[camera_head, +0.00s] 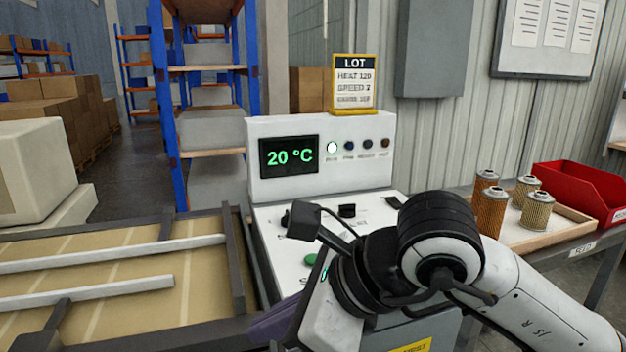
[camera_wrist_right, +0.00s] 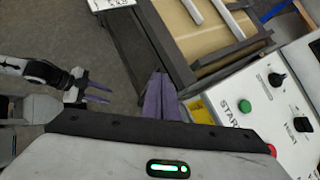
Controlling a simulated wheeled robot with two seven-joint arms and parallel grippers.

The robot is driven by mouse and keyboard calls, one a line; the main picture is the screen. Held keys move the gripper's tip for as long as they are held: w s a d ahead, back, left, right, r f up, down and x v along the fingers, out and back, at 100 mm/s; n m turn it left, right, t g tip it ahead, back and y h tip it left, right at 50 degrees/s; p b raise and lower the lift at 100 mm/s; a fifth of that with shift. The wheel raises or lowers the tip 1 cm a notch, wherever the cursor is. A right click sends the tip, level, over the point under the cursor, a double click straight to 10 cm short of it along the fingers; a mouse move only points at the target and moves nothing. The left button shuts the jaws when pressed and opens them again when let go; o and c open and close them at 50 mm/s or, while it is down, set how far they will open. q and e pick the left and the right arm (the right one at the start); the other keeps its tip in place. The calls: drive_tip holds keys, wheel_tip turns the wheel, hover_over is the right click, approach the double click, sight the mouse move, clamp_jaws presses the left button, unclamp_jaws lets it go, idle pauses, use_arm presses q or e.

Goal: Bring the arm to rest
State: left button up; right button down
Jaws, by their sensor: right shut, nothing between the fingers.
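My right arm crosses the head view from the lower right, in front of the control panel. Its gripper (camera_head: 275,322) is low in that view, beside the panel's lower left edge and partly cut off. In the right wrist view the purple fingers of the right gripper (camera_wrist_right: 161,98) are together and empty, left of the panel. My left gripper (camera_wrist_right: 98,92) shows at the left of the wrist view, with its two purple fingers apart and nothing between them. It is out of the head view.
The control panel (camera_head: 285,218) has knobs, a green button (camera_head: 310,259) and a display (camera_head: 289,156) reading 20 °C. A conveyor-like bed (camera_head: 110,260) with rails lies left. Several filter cartridges (camera_head: 490,212) stand in a wooden tray beside a red bin (camera_head: 580,190). A lot card (camera_head: 354,84) stands above.

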drive_tip(key=s+a+r+m+g+y, duration=0.45)
drive_tip(key=s+a+g+y, duration=0.2)
drive_tip(key=s+y, duration=0.35)
drive_tip(key=w+d+m+t+y, duration=0.4)
drive_tip(key=w+d+m+t, duration=0.4)
drive_tip(key=m+t, duration=0.65)
drive_tip(key=w+d+f+m+t+h+p, duration=0.1)
drive_tip(key=w+d+f+m+t+h, duration=0.2)
drive_tip(key=d+f+m+h, duration=0.5)
drive_tip(key=w+d+f+m+t+h, duration=0.2)
drive_tip(key=w+f+m+t+h, duration=0.3)
drive_tip(key=m, duration=0.6)
drive_tip(key=s+d+f+m+g+h, duration=0.2)
drive_tip(key=f+m, duration=0.1)
drive_tip(key=f, duration=0.3)
drive_tip(key=s+d+f+m+g+h, duration=0.2)
drive_tip(key=f+m, duration=0.1)
drive_tip(key=f, duration=0.4)
drive_tip(key=s+d+f+m+g+h, duration=0.1)
drive_tip(key=s+d+f+m+g, duration=0.1)
drive_tip(key=s+f, duration=0.6)
drive_tip(key=s+d+f+m+g+h, duration=0.1)
drive_tip(key=s+d+f+m+g, duration=0.2)
drive_tip(key=s+f+g, duration=0.2)
drive_tip(key=s+f, duration=0.3)
drive_tip(key=f, duration=0.2)
drive_tip(key=shift+d+f, duration=0.15)
drive_tip(key=shift+d, duration=0.15)
